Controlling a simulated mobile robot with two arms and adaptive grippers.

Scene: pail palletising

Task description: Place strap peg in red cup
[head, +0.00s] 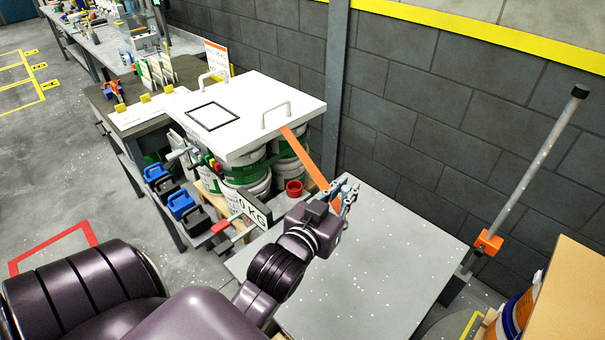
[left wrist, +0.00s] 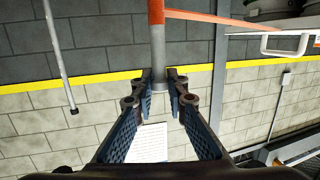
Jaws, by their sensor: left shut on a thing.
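The strap peg is a grey rod (left wrist: 158,48) with an orange-red band (left wrist: 156,12) in the left wrist view. The orange strap (left wrist: 205,18) runs from the band to the right. My left gripper (left wrist: 160,76) is shut on the peg, with the rod between its fingertips. In the head view my left gripper (head: 349,194) is above the far left part of the grey table, and the orange strap (head: 308,157) stretches to it from the white board. The peg is mostly hidden there. The red cup (head: 293,188) is left of the gripper, below the strap, apart from the gripper.
The white board (head: 255,110) with handles lies over stacked pails (head: 246,175). A 0 KG sign (head: 252,211) stands left of my arm. The grey table (head: 375,265) looks bare. A tall post (head: 535,165) with an orange clamp (head: 488,242) rises at its right.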

